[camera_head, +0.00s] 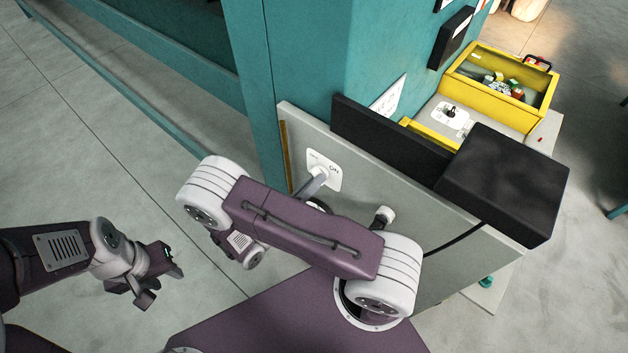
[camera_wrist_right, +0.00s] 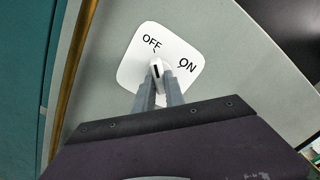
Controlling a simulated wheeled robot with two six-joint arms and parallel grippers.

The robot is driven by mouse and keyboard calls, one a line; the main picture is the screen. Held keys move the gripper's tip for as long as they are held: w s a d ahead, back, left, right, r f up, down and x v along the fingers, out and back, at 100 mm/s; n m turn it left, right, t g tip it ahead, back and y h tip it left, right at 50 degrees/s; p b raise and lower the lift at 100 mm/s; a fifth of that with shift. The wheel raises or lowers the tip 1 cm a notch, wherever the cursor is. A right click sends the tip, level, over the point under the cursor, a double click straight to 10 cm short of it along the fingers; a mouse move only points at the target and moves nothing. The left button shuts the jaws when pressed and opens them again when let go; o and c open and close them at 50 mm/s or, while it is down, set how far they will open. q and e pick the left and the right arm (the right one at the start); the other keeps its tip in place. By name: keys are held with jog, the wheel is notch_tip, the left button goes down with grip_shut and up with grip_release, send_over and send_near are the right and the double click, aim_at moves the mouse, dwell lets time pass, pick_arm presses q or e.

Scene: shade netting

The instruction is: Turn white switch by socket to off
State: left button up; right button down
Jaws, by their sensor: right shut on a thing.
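The white switch plate (camera_head: 326,163) is on the grey panel beside the teal column, marked OFF and ON. In the right wrist view the plate (camera_wrist_right: 133,70) fills the upper middle, with OFF at its top and ON to the right. The white switch knob (camera_wrist_right: 157,66) has a dark mark and points up, roughly toward OFF. My right gripper (camera_wrist_right: 160,88) is shut on the knob, one finger on each side; it also shows in the head view (camera_head: 314,182), partly hidden by my arm. My left gripper (camera_head: 163,279) is open and empty, away from the panel.
A black box (camera_head: 505,185) and a dark slab (camera_head: 385,135) stand along the panel's top edge. A yellow toolbox (camera_head: 490,60) is behind it. A small white-capped fitting (camera_head: 384,214) sticks out right of the switch. Bare floor lies at left.

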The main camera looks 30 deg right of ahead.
jog(key=shift+f, duration=0.15)
jog(key=c, duration=1.4)
grip_release()
jog(key=b+v, duration=0.4)
jog(key=v, duration=0.5)
